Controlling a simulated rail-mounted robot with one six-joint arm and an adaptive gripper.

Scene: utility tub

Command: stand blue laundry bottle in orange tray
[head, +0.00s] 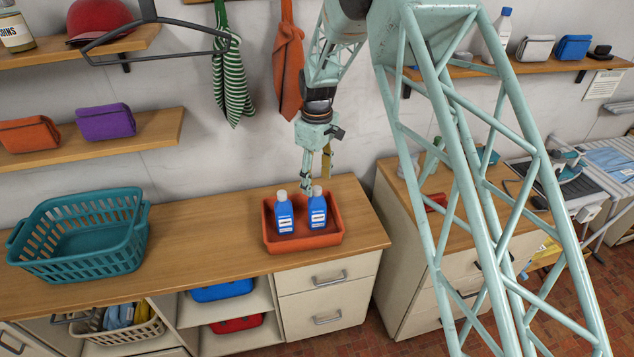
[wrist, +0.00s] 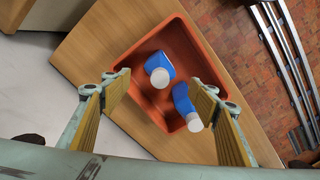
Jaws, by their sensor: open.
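Two blue laundry bottles with white caps, a left one (head: 284,214) and a right one (head: 317,210), stand upright side by side in the orange tray (head: 303,243) on the wooden counter. In the wrist view the two bottles (wrist: 160,70) (wrist: 183,101) show from above inside the tray (wrist: 196,40). My gripper (head: 318,183) is above and just behind the bottles. In the wrist view its yellow-padded fingers (wrist: 160,95) are spread apart with nothing held between them. The bottles' lower parts are partly hidden by the tray's front wall.
A teal basket (head: 85,237) stands at the left of the counter (head: 200,235), with bare wood between it and the tray. Wall shelves hold pouches, and a hanger (head: 150,22) and cloths hang above. A gap separates the counter from the cabinet at right.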

